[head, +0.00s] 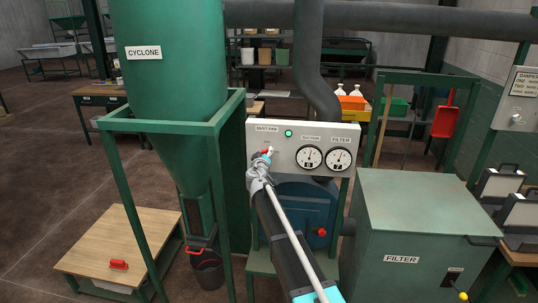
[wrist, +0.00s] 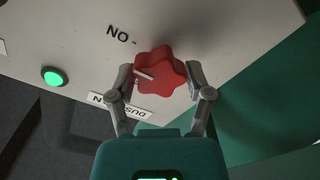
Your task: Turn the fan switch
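The fan switch is a red, star-shaped knob (wrist: 160,75) with a white pointer line, on a pale panel (head: 257,140) under the DUST FAN label (head: 267,128). In the wrist view the panel is upside down, and the pointer lies toward the left, below the ON mark (wrist: 121,35). My gripper (wrist: 160,82) has one finger on each side of the knob, closed up against it. In the head view my gripper (head: 266,155) is at the panel's left end and partly covers the knob. A green lamp (head: 289,133) beside the label is lit.
Two gauges (head: 325,159) sit right of the lamp. The green cyclone (head: 168,60) and its frame stand close on the left. A green filter box (head: 405,225) stands at the right. A wooden platform (head: 125,235) is at the lower left.

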